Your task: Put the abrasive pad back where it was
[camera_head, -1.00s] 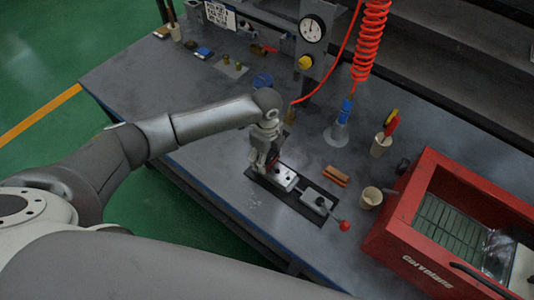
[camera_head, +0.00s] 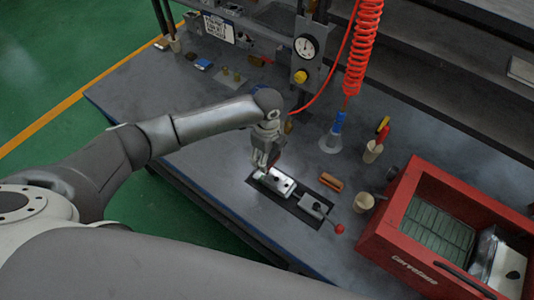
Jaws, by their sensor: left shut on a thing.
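My left gripper (camera_head: 265,158) points down at the left end of a silver valve block (camera_head: 278,181), which lies in a dark fixture plate on the bench. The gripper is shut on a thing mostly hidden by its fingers. A small dark red sliver beside the fingers is probably the abrasive pad (camera_head: 276,159). I cannot tell whether the pad touches the block. My right gripper is not in view.
A brown-orange block (camera_head: 331,181), a beige cup (camera_head: 363,202), a cup of tools (camera_head: 373,151) and a red cabinet (camera_head: 375,236) stand further right. The bench's front left is clear.

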